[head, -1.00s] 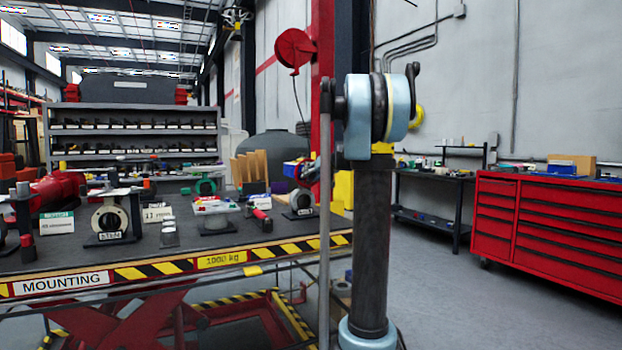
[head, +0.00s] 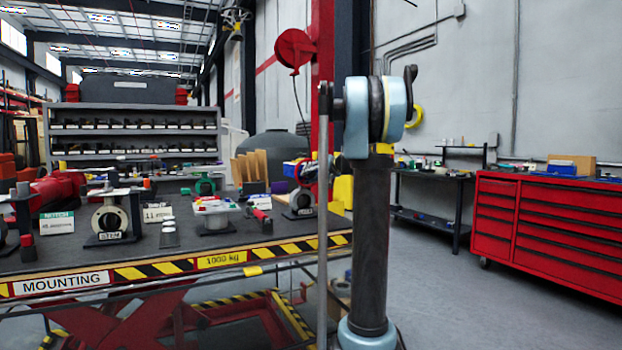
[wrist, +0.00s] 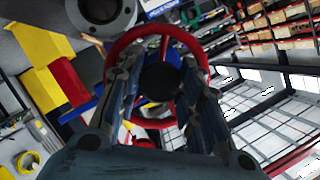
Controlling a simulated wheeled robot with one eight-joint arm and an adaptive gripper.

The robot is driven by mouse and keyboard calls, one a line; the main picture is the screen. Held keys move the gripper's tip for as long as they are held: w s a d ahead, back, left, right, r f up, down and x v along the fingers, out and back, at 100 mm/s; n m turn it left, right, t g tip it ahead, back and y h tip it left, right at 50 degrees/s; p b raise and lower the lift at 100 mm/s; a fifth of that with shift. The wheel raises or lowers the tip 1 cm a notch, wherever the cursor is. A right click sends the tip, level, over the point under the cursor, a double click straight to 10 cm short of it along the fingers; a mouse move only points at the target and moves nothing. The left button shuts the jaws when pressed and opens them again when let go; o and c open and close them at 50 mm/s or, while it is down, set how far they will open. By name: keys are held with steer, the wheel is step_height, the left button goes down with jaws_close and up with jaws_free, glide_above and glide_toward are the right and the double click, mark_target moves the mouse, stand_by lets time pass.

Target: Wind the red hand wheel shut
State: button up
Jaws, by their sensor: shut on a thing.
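The red hand wheel (wrist: 153,36) fills the upper middle of the wrist view, a round rim with a dark hub (wrist: 160,82) at its centre. My gripper (wrist: 156,76) has one finger on the left and one on the right of the hub, both overlapping the rim. It is shut on the wheel; the exact contact points are hard to see. A grey flanged part (wrist: 101,14) shows beyond the wheel. In the head view, the valve (head: 302,202) stands at the right end of the bench, partly hidden by my arm, and the gripper is not clear there.
The dark bench (head: 150,262) has a striped front edge and holds several other valve parts, a red cylinder (head: 58,188) and label cards. A red tool cabinet (head: 545,225) stands at the right. Open grey floor (head: 440,280) lies between them.

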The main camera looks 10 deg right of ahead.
steer(key=shift+d, duration=0.1)
steer(key=o, duration=1.1)
steer(key=shift+c, duration=0.2)
steer(key=v, duration=1.1)
steer(key=shift+s+d, duration=0.2)
steer(key=shift+s, duration=0.15)
